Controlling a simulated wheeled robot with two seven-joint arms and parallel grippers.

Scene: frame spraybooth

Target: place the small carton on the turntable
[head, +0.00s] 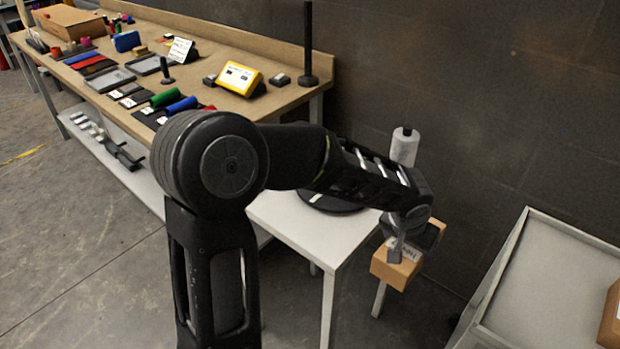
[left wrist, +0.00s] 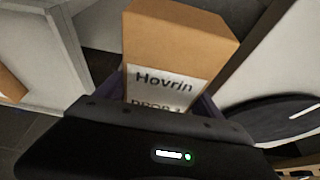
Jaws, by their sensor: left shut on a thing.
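The small carton (head: 394,268) is a brown box with a white label. My left gripper (head: 403,252) is shut on it and holds it in the air, just past the right edge of the white table. In the left wrist view the carton (left wrist: 172,45) shows its label, reading "Hovrin". The turntable (head: 335,203) is a dark disc with a white mark on the white table, partly hidden behind my left arm. It also shows at the right of the left wrist view (left wrist: 272,118), apart from the carton. My right gripper is in neither view.
A white spool-like cylinder (head: 404,147) stands behind my forearm. A grey-walled bin or tray (head: 551,290) at the right has another brown box (head: 611,318) at its edge. A long workbench (head: 290,103) at the left holds tools, rolls and a yellow device (head: 239,78).

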